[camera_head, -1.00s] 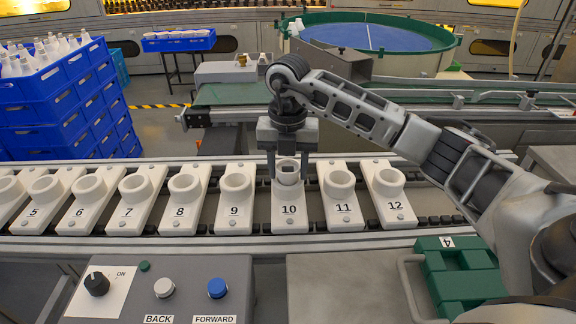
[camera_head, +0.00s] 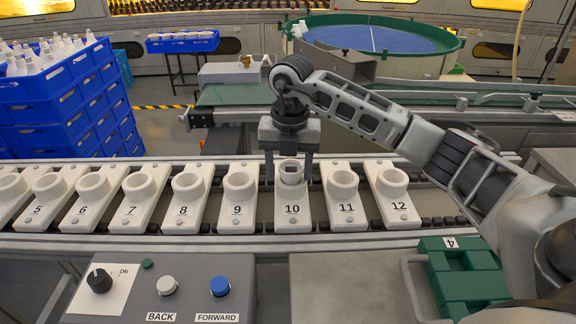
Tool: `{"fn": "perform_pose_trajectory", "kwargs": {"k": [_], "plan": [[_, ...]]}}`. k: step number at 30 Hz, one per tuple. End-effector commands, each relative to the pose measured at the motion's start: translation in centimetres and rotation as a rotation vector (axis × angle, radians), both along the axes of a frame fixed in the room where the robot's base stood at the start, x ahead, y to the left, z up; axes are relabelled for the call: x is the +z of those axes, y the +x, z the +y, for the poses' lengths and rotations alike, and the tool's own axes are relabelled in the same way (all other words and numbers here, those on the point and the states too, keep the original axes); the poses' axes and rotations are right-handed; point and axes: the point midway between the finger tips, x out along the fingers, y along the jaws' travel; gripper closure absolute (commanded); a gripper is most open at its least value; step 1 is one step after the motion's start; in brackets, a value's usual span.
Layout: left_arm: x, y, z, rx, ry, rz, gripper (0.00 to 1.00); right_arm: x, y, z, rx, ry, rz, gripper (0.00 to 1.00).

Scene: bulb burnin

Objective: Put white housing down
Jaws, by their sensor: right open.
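The white housing (camera_head: 291,166) sits upright in the round cup of the white holder numbered 10 (camera_head: 293,199) on the conveyor. Its top shows a dark opening. My right gripper (camera_head: 289,173) is directly over holder 10, pointing down. Its two fingers are open, one on each side of the housing and the cup. Whether a finger touches the housing cannot be told. My left gripper is not in view.
Holder 9 (camera_head: 238,204) and holder 11 (camera_head: 344,200) stand close on either side. A panel with a blue button (camera_head: 219,286) and a green case (camera_head: 463,272) lie in front. Blue crates (camera_head: 62,110) are stacked at left.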

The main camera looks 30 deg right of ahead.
Motion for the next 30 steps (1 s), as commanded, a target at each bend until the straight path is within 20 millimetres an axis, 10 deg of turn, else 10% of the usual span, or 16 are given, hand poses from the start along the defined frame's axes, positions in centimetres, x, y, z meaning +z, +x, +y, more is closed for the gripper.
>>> {"fn": "perform_pose_trajectory", "kwargs": {"k": [7, 21, 30], "plan": [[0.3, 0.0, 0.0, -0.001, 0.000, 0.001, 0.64, -0.5, -0.7, -0.6, -0.005, -0.021, 0.036, 0.32], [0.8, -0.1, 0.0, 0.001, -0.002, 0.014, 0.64, 9.6, -0.4, -0.2, -0.002, -0.014, 0.019, 0.32], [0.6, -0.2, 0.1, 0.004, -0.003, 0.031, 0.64, 12.4, -0.4, -0.2, -0.001, -0.011, 0.021, 0.32]]}}
